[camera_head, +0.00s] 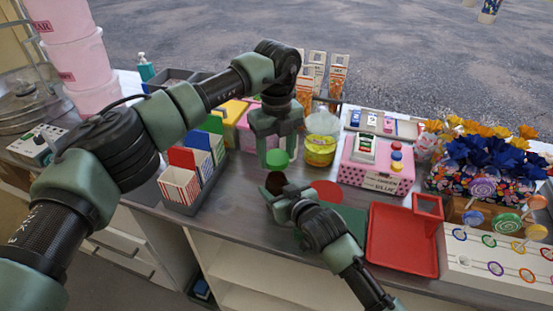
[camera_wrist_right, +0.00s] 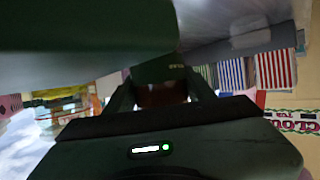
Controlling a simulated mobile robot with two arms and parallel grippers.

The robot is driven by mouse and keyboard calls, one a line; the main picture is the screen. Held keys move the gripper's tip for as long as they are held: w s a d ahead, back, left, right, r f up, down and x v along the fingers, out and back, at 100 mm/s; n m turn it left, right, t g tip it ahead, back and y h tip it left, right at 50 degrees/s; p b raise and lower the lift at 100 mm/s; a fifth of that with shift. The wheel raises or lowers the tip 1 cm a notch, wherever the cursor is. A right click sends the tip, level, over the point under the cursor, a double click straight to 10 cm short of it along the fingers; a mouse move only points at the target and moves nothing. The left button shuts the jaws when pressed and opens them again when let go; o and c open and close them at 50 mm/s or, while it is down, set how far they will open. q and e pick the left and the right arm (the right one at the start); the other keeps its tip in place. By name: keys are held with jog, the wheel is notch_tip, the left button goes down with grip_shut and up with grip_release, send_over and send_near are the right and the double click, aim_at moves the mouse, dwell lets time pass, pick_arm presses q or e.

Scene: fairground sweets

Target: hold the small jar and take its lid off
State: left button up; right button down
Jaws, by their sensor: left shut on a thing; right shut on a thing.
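The small jar (camera_head: 275,183) is dark brown and stands out in the middle of the head view, over the counter. My right gripper (camera_head: 282,192) comes from below and is shut on the jar. The green lid (camera_head: 277,158) is above the jar, with a narrow gap seeming to show between them. My left gripper (camera_head: 277,148) points down from above and is shut on the lid. In the right wrist view a brown patch of the jar (camera_wrist_right: 160,95) shows between my right fingers, with a dark green shape above it. My right gripper hides the jar's lower part.
A red disc (camera_head: 327,191) and a green mat (camera_head: 345,220) lie right of the jar. Further right is a red tray (camera_head: 402,240). A yellow tub (camera_head: 321,140) and a pink box (camera_head: 376,165) stand behind. Striped boxes (camera_head: 180,188) in a grey holder are at left.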

jog(key=shift+c, duration=2.2)
grip_release()
jog(key=shift+s, duration=0.1)
jog(key=v, duration=1.1)
jog(key=shift+s+d+r, duration=0.15)
jog(key=shift+s+d, duration=0.1)
jog(key=shift+s, duration=0.05)
jog(key=shift+s, duration=0.1)
